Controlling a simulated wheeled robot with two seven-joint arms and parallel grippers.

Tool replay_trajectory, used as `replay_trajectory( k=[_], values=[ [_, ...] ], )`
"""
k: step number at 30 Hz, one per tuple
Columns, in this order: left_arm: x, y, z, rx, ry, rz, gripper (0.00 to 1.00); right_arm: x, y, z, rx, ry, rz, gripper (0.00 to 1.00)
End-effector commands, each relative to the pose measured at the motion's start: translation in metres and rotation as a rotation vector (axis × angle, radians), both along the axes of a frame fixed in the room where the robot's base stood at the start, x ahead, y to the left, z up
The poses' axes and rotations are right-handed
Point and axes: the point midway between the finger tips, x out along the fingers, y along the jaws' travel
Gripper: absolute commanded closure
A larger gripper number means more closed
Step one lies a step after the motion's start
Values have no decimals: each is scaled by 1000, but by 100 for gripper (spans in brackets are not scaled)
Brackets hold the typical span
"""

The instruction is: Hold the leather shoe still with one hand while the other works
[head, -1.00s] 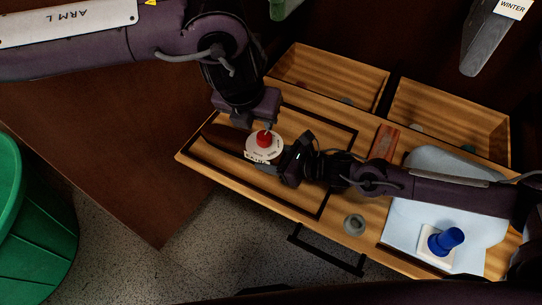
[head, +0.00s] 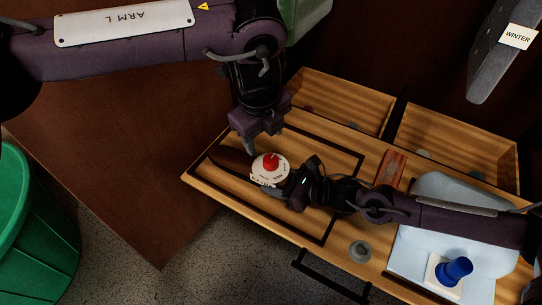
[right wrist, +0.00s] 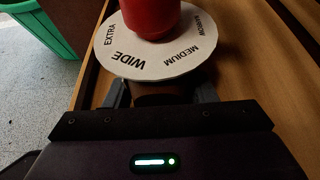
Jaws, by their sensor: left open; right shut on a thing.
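The brown leather shoe (head: 232,158) lies in a dark-outlined area of the wooden tray and is partly hidden by the dial and my grippers. A round white dial (head: 258,166) with a red knob (head: 271,162) sits over it. In the right wrist view the dial (right wrist: 150,65) reads "EXTRA WIDE", "MEDIUM" and a further word. My right gripper (head: 280,190) is shut on the shoe, whose brown part (right wrist: 160,93) shows between the fingers below the dial. My left gripper (head: 251,146) is open and empty, just left of the knob; whether it touches the shoe is unclear.
A grey round piece (head: 360,251), a reddish block (head: 391,168) and a blue-topped piece (head: 454,270) on a pale cloth (head: 410,248) lie to the right. Two wooden bins (head: 345,100) stand behind. A green bin (head: 35,235) is at left.

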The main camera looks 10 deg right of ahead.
Motion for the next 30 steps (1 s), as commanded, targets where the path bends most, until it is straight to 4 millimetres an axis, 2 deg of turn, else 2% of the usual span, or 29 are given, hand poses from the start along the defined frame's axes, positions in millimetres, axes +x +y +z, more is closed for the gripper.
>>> replay_trajectory(
  k=[12, 18, 25, 30],
  values=[
    [13, -9, 14, -73, 139, 1043, 43, -1, 0, -2, -3, 4, 1, 84],
    [16, -14, 21, -90, 170, 1429, 43, -1, 0, -3, -4, 5, 1, 84],
    [17, -16, 23, -97, 181, 1620, 43, -1, -1, -3, -4, 5, 1, 84],
    [17, -16, 4, -94, 187, 1634, 43, -2, -1, -3, -4, 5, 1, 84]
  ],
)
